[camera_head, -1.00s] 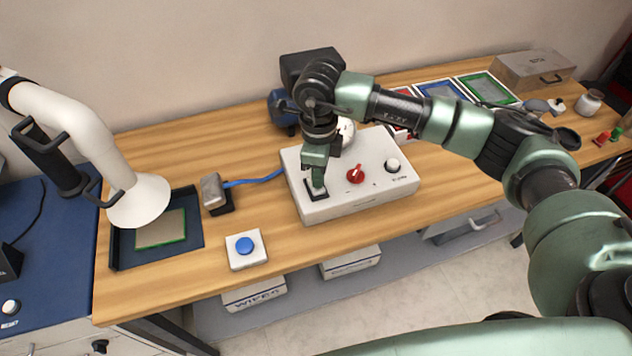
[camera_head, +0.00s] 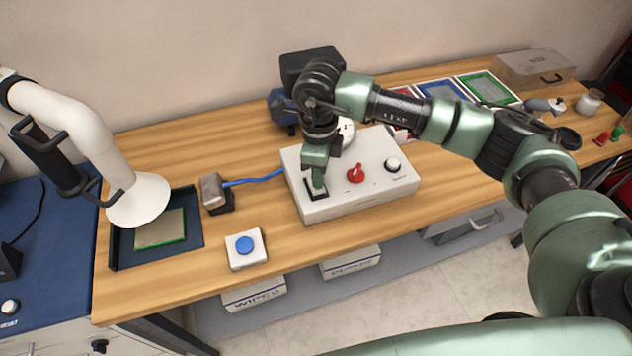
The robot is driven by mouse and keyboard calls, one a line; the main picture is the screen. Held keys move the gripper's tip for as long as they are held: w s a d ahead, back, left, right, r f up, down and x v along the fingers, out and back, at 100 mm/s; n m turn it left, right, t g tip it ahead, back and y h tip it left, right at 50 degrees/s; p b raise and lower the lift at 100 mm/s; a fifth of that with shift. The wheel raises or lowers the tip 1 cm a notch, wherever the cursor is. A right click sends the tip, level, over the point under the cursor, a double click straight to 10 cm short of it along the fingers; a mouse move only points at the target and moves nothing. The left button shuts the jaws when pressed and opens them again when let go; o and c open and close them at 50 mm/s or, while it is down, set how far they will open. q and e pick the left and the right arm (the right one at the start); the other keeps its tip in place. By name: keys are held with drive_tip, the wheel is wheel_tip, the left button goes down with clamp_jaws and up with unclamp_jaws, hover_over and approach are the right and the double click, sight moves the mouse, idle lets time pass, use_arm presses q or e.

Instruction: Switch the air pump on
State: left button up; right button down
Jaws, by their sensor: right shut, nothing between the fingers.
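The air pump appears to be the white box (camera_head: 345,203) on the wooden bench. Its top has a black rocker switch (camera_head: 314,193) at the left, a red knob (camera_head: 356,174) in the middle and a white round button (camera_head: 392,165) at the right. My right gripper (camera_head: 318,184) points down with its fingers shut and empty. Its fingertips are at the rocker switch and hide part of it. I cannot tell which way the rocker is tilted. My left gripper is out of view.
A blue hose (camera_head: 255,180) runs from the box to a small grey-and-black device (camera_head: 214,193). A blue button on a white base (camera_head: 245,247) is in front. A white fume arm (camera_head: 138,200) hangs over a dark tray (camera_head: 196,236) with a green-edged board. Coloured trays (camera_head: 487,88) stand at the back right.

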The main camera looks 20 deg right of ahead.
drive_tip(key=shift+f+b, duration=0.75)
drive_tip(key=shift+f, duration=0.15)
drive_tip(key=shift+r, duration=0.1)
drive_tip(key=shift+r+p, duration=0.45)
drive_tip(key=shift+r, duration=0.25)
drive_tip(key=shift+r+p, duration=1.15)
drive_tip(key=shift+r, duration=1.65)
